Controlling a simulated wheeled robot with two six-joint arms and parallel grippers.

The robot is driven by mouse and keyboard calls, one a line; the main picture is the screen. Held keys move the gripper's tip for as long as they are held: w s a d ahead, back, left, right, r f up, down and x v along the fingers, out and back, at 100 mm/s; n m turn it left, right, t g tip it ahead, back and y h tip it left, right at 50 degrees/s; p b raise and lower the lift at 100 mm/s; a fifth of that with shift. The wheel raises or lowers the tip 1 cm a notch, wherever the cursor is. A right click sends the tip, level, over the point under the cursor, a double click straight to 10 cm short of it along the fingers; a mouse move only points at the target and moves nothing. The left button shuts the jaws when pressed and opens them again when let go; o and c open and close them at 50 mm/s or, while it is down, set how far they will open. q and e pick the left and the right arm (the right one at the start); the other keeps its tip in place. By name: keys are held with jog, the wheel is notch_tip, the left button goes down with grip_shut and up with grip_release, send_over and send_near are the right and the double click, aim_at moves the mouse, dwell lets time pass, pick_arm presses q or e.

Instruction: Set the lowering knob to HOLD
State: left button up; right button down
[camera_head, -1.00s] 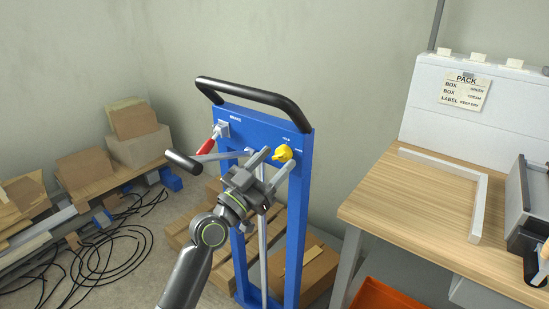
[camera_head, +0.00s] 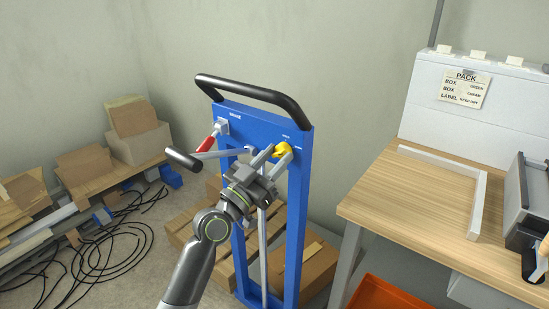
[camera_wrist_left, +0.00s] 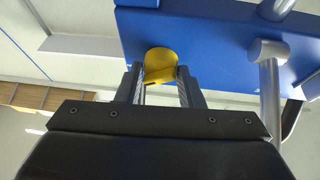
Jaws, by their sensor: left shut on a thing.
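The yellow lowering knob (camera_head: 283,149) sits at the upper right of the blue frame (camera_head: 304,190), near small white lettering too small to read surely. My left gripper (camera_head: 275,157) is shut on the knob, one finger on each side, partly hiding it. In the left wrist view the knob (camera_wrist_left: 160,62) shows between the two fingertips (camera_wrist_left: 160,78), against the blue panel. Which mark its pointer faces cannot be told.
A black push handle (camera_head: 255,94) tops the frame. A red-gripped lever (camera_head: 207,144) and a crank with a black grip (camera_head: 184,160) stand left of my gripper. A wooden bench (camera_head: 410,190) is at right, an orange bin (camera_head: 385,295) below it. Cables lie on the floor at left.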

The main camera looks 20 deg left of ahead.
pick_arm(q)
jog(key=shift+n, duration=0.3)
jog(key=shift+r+n+t+y+p, duration=0.1)
jog(key=shift+n+t+y+p, duration=0.2)
jog(key=shift+n+y+p, duration=0.5)
jog(key=n+y+p, duration=0.1)
jog(key=n, duration=0.1)
jog(key=shift+d+r+n, duration=0.1)
jog(key=shift+n, duration=0.2)
jog(key=n+y+p, duration=0.1)
jog(key=n+p, duration=0.1)
jog(key=n+y+p, duration=0.1)
jog(key=n+p, duration=0.1)
jog(key=n, duration=0.1)
jog(key=shift+s+d+r+t+y+p, duration=0.1)
jog(key=shift+t+y+p, duration=0.3)
jog(key=n+y+p, duration=0.2)
jog(key=n+p, duration=0.2)
jog(key=shift+d+n, duration=0.1)
jog(key=shift+n, duration=0.2)
jog(key=shift+f+n+g+y+p, duration=0.2)
jog(key=shift+n+y+p, duration=0.15)
jog(key=shift+n+p, duration=0.4)
jog(key=shift+f+n+g+y+p, duration=0.1)
jog(key=shift+n+g+y+p, duration=0.2)
jog(key=shift+n+p, duration=0.45)
pick_arm(e)
jog(key=s+r, duration=0.4)
jog(key=r, duration=0.7)
jog(key=shift+a, duration=0.2)
